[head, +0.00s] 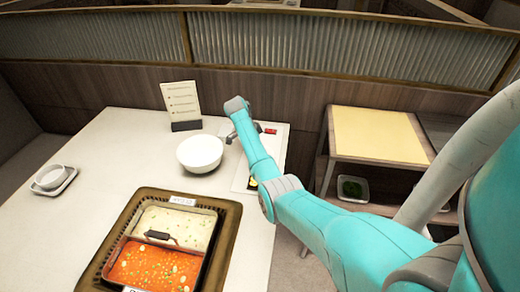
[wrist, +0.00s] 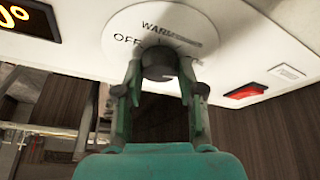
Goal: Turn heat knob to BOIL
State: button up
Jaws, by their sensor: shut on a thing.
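The dark heat knob (wrist: 158,62) sits on a white round dial (wrist: 140,22) marked OFF and WARM in the wrist view. My gripper (wrist: 158,76) has one finger on each side of the knob and is shut on it. Other dial lettering is partly covered, and I cannot read BOIL. I cannot tell which mark the knob points to. In the head view my gripper (head: 229,140) is low at the table's right side, and the knob cannot be made out there.
The wrist view shows a lit display (wrist: 28,18) and a red switch (wrist: 245,91) on the panel. In the head view, a white bowl (head: 200,153) stands close left of my gripper, a menu stand (head: 182,103) behind it, and a two-part hot pot (head: 232,215) in front.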

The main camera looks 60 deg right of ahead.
jog(key=o, duration=1.1)
jog(key=shift+o, duration=0.2)
jog(key=v, duration=1.2)
jog(key=shift+s, duration=0.15)
